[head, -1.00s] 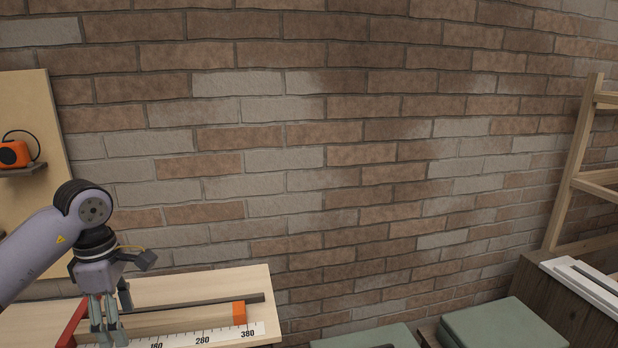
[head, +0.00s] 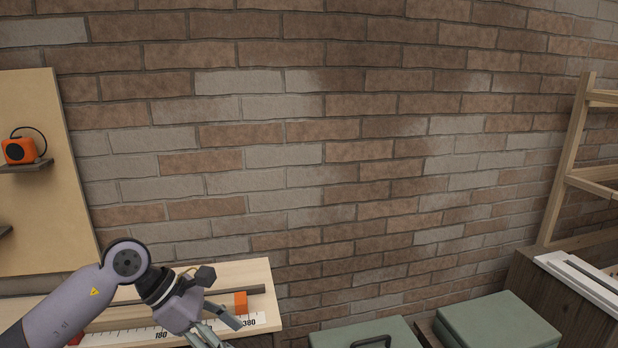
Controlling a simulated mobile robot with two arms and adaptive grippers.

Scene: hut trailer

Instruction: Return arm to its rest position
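My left arm comes in from the lower left in the head view. Its gripper (head: 222,330) points down and to the right, in front of the wooden board with a printed scale. The fingers look spread apart, with nothing seen between them, though the bottom edge of the picture cuts off part of the gripper. My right arm and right gripper are not in view.
The wooden board (head: 258,272) carries a scale and an orange block (head: 240,302). An orange device (head: 19,151) sits on a small shelf at left. Green cases (head: 500,318) stand at lower right, beside a wooden rack (head: 562,165). A brick wall closes the back.

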